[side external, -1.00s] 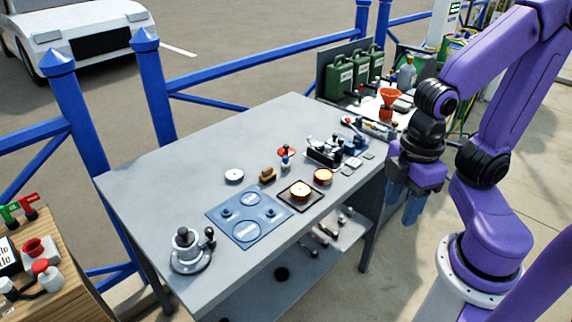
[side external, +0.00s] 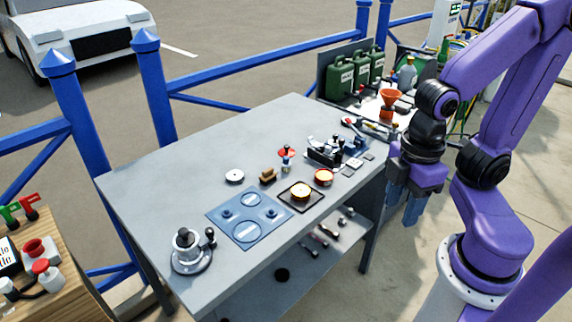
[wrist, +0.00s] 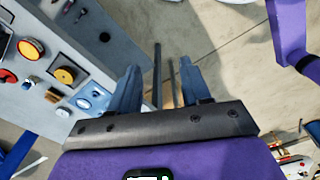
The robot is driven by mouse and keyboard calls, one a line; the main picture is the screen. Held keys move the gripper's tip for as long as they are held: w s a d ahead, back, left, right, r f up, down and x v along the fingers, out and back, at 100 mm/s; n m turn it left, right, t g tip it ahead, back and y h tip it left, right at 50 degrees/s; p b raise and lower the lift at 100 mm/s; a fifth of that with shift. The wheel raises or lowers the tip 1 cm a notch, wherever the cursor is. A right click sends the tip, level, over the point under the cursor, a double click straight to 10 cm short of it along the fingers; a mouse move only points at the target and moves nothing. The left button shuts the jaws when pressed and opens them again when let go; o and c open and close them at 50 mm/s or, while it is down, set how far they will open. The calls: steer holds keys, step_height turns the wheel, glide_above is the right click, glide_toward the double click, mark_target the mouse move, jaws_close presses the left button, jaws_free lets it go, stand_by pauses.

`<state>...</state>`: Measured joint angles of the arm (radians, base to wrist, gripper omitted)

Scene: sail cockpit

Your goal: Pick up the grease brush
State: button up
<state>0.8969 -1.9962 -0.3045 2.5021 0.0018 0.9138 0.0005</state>
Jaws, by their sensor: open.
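A small brown block-shaped item (side external: 268,175), which looks like the grease brush, lies on the grey workbench (side external: 160,165), behind the blue mat. Its bristles are too small to make out. It seems to show in the wrist view as a small tan shape (wrist: 53,95) at the left. My gripper (side external: 403,205) hangs beyond the bench's right edge, fingers pointing down, well apart from the brush. In the wrist view its two blue fingers (wrist: 158,76) are spread with nothing between them, over the floor and what look like bench legs.
Near the brush are a white disc (side external: 234,175), a small bottle with a red top (side external: 286,163), a dish on a dark square tray (side external: 301,192) and an orange tin (side external: 323,176). The blue mat (side external: 235,225) lies in front. A metal device (side external: 190,252) stands at the near corner.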

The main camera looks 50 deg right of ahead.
steer(key=shift+o, duration=0.8)
